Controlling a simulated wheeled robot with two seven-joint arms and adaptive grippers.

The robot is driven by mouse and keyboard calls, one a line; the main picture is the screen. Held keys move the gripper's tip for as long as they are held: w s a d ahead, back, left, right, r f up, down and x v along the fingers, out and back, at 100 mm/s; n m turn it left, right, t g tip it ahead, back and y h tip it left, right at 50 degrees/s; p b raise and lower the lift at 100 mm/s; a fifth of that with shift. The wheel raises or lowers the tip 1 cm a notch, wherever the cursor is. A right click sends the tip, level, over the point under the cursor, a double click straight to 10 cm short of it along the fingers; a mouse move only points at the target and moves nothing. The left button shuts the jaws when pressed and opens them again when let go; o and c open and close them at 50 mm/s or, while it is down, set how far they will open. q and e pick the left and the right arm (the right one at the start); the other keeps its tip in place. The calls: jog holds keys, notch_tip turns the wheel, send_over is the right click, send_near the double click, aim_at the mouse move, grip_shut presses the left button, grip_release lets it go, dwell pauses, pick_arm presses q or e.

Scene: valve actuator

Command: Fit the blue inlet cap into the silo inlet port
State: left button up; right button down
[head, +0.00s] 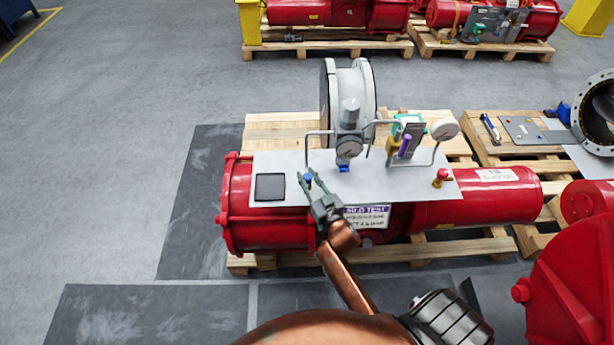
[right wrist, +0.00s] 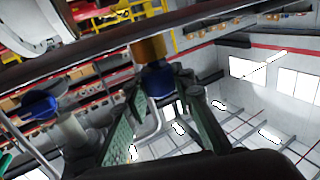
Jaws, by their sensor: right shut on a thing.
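The blue inlet cap (head: 308,179) is at the tip of my right gripper (head: 313,187), over the left part of the grey panel. In the right wrist view, my right gripper (right wrist: 160,90) has its green fingers closed around the blue cap (right wrist: 158,78). A brass-coloured fitting (right wrist: 150,50) lines up with the cap's end there. I cannot tell whether the cap is seated in it or only close. I cannot clearly make out the silo inlet port in the head view. My left gripper is not in view.
The grey panel (head: 225,195) sits on a red actuator (head: 500,195) on a wooden pallet.

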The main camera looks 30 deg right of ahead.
jog(key=shift+f, duration=0.5)
jog(key=c, duration=1.6)
grip_release()
jog(key=shift+s+f, duration=0.1)
jog(key=shift+s, duration=0.4)
jog(key=s, duration=0.3)
jog(key=s+a, duration=0.1)
jog(key=s, duration=0.7)
jog(key=shift+a, duration=0.35)
jog(key=shift+a, duration=0.1)
